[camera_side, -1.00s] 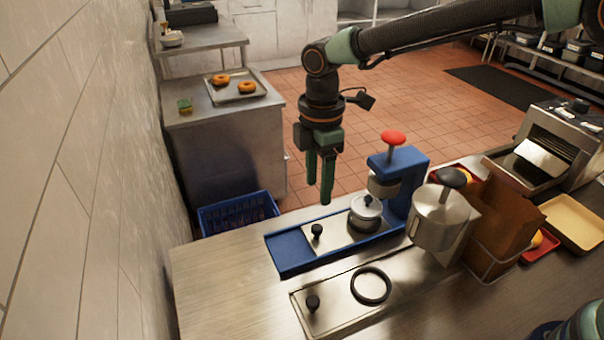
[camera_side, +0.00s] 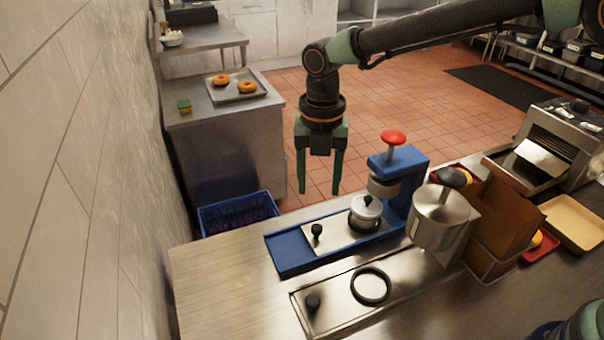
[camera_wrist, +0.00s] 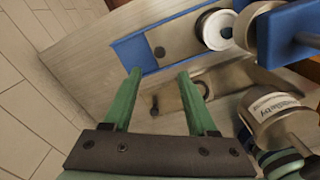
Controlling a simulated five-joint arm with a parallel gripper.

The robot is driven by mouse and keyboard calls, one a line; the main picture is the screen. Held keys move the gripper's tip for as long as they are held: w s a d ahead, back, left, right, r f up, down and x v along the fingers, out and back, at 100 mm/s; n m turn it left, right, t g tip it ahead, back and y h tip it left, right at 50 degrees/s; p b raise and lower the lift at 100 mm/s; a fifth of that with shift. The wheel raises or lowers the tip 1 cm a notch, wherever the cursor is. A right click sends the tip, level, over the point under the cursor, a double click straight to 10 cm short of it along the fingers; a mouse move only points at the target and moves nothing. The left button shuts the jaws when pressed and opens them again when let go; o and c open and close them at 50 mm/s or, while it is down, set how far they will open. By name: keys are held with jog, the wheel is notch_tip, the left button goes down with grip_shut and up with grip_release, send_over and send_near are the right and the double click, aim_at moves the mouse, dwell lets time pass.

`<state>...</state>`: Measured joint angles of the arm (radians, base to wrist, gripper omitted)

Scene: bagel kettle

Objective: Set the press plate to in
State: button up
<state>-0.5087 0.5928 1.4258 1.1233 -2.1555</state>
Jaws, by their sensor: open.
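The press plate (camera_side: 338,234) is a flat metal slide with a black knob (camera_side: 317,231), lying in the blue press base (camera_side: 290,256). A small lidded metal pot (camera_side: 366,212) sits at the plate's right end, beside the blue press post with its red-topped plunger (camera_side: 393,139). In the wrist view the plate (camera_wrist: 172,38) shows near the top, above the fingers. My gripper (camera_side: 319,190) is open and empty, pointing down above and behind the blue base, clear of the knob. Its green fingers (camera_wrist: 158,80) are spread in the wrist view.
A second metal plate (camera_side: 335,300) with a black knob and a black ring lies in front. A metal canister (camera_side: 440,222) and a brown box (camera_side: 508,220) stand to the right. The counter's left end (camera_side: 215,285) is bare. A blue crate (camera_side: 238,213) is behind it.

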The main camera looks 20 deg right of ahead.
aim_at(317, 227)
jog(key=shift+n, duration=0.4)
notch_tip(317, 227, down, 12)
jog(key=shift+f, duration=0.1)
jog(key=shift+c, duration=0.3)
grip_shut()
dwell(1.3)
